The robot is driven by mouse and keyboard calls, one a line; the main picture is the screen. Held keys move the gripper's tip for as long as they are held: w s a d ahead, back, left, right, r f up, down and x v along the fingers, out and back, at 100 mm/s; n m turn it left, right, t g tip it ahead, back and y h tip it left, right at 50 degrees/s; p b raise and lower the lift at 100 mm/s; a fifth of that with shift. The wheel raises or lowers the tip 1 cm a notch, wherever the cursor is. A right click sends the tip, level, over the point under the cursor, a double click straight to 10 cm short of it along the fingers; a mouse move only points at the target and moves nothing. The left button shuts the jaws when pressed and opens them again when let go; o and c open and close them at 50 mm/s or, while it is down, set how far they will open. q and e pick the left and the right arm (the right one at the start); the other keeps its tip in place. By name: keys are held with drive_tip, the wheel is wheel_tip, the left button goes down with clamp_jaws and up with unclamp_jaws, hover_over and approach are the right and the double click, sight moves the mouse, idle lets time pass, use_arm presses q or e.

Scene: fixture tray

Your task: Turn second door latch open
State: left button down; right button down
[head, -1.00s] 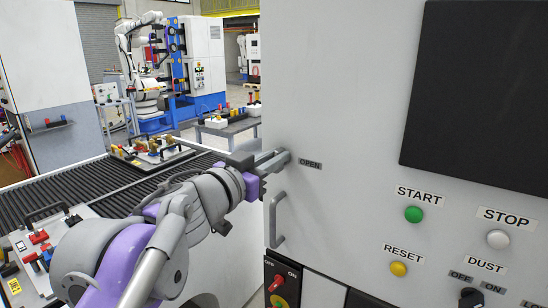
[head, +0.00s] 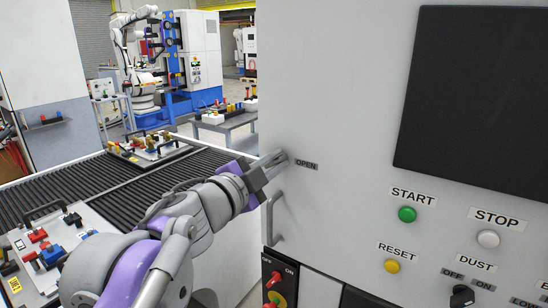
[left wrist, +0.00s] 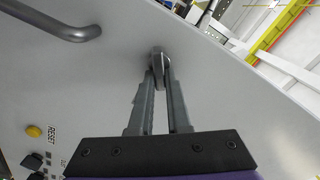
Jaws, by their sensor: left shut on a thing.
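The door latch (left wrist: 158,60) is a small grey knob on the pale machine door (head: 330,120). It sits beside the "OPEN" label (head: 306,164). My left gripper (head: 275,162) reaches it from the left, and its two fingers are shut on the latch. In the left wrist view the gripper (left wrist: 160,72) shows with one finger on each side of the latch. The fingers hide most of the latch in the head view. My right gripper is not in view.
A grey door handle (head: 270,218) is just below the latch, and also shows in the left wrist view (left wrist: 62,28). A control panel with START (head: 407,214), STOP (head: 488,239) and RESET (head: 392,266) buttons is at right. A roller conveyor (head: 100,185) with fixture trays (head: 85,228) lies left.

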use_arm(q)
drive_tip(key=m+p, duration=0.1)
drive_tip(key=m, duration=0.3)
drive_tip(key=shift+f, duration=0.15)
drive_tip(key=shift+f+m+p, duration=0.2)
drive_tip(key=shift+m+p, duration=0.15)
drive_tip(key=shift+m, duration=1.05)
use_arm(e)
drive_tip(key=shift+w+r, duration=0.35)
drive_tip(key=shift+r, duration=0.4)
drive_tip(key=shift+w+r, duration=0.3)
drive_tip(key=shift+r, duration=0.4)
use_arm(q)
drive_tip(key=c, duration=0.9)
unclamp_jaws()
drive_tip(key=shift+s, duration=0.1)
drive_tip(key=shift+b+v, duration=0.85)
drive_tip(key=shift+v, duration=4.5)
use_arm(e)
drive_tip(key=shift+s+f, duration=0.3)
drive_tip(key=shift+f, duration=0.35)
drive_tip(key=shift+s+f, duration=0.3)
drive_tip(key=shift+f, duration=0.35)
